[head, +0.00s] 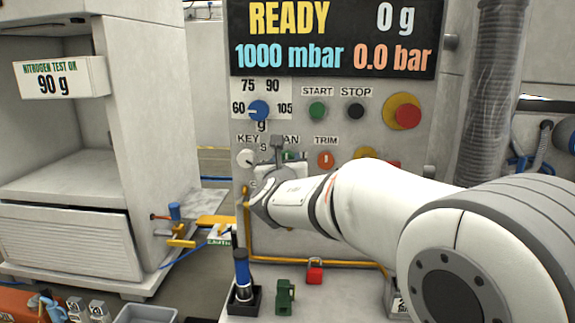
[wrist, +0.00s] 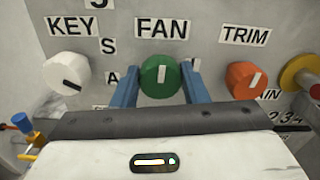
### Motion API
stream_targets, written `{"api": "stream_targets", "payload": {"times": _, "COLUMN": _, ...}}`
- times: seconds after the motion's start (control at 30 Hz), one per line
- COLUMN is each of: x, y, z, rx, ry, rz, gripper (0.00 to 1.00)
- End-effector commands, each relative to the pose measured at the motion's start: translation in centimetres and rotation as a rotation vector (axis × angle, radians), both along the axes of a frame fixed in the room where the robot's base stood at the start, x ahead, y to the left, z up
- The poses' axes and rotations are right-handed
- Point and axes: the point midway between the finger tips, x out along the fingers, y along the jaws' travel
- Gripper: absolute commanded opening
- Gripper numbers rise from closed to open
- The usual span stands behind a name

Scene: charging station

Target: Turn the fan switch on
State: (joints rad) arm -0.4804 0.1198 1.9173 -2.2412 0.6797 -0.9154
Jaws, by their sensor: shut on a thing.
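The fan switch (wrist: 160,77) is a round green knob with a white pointer mark, under the FAN label (wrist: 161,28) on the grey panel. Its pointer stands close to upright in the wrist view. My gripper (wrist: 160,68) has its two blue fingers on either side of the knob and is shut on it. In the head view my gripper is at the panel below the dial, and my wrist hides most of the fan switch and its label.
The white KEY knob (wrist: 67,72) is left of the fan switch and the orange TRIM knob (wrist: 247,80) is right of it. Above are the blue dial (head: 259,110), green START button (head: 318,110), black STOP button (head: 356,111) and red emergency button (head: 407,116).

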Motion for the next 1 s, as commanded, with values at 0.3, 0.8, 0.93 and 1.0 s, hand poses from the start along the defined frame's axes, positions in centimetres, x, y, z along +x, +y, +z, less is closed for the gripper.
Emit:
{"api": "stream_targets", "payload": {"times": 0.3, "x": 0.01, "y": -0.08, "z": -0.73, "rx": 0.226, "ry": -0.012, "rz": -0.001, "gripper": 0.17}}
{"api": "stream_targets", "payload": {"times": 0.8, "x": 0.01, "y": -0.22, "z": -0.71, "rx": 0.7, "ry": -0.027, "rz": 0.0, "gripper": 0.17}}
{"api": "stream_targets", "payload": {"times": 0.93, "x": 0.0, "y": -0.24, "z": -0.7, "rx": 0.824, "ry": -0.031, "rz": 0.001, "gripper": 0.17}}
{"api": "stream_targets", "payload": {"times": 1.0, "x": 0.01, "y": -0.26, "z": -0.7, "rx": 0.891, "ry": -0.034, "rz": 0.0, "gripper": 0.17}}
